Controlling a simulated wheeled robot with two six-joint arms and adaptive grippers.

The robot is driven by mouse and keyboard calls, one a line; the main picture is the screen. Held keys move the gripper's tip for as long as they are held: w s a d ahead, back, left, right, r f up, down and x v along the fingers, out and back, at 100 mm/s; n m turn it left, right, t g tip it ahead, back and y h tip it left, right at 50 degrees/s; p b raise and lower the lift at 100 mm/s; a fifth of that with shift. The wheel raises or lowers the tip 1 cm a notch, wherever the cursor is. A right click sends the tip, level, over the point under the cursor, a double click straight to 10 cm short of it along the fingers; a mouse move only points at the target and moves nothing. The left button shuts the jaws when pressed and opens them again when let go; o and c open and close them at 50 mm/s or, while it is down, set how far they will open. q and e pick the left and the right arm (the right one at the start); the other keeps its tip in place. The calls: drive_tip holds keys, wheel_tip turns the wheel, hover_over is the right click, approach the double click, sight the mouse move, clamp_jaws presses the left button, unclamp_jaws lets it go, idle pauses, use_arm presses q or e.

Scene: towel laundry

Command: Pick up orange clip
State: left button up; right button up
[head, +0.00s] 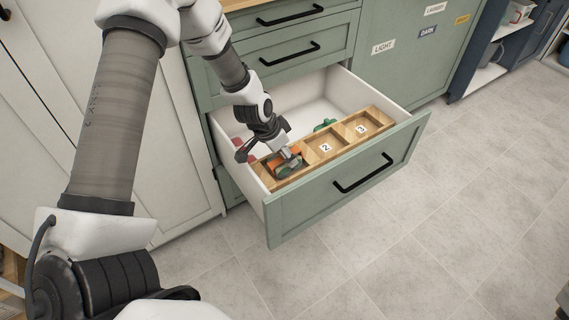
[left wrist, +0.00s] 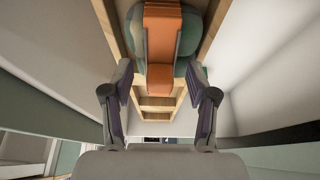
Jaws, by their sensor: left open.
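The orange clip (head: 281,165) is at the left compartment of a wooden organizer (head: 327,149) inside an open drawer. In the left wrist view the orange clip (left wrist: 162,40) is a long band with grey edges, lying against a rounded dark-green thing (left wrist: 186,45). My left gripper (head: 265,142) reaches down into the drawer beside the clip. In the left wrist view my left gripper (left wrist: 160,72) is open, with one finger to each side of the clip's near end and gaps between. My right gripper is not in view.
The drawer's green front (head: 345,180) and white side walls surround the organizer. Compartments labelled 2 (head: 325,147) and 3 (head: 361,128) look empty. The floor in front is clear.

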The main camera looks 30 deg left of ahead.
use_arm(q)
drive_tip(key=shift+r, duration=0.1)
drive_tip(key=c, duration=0.9)
drive_tip(key=shift+c, duration=0.2)
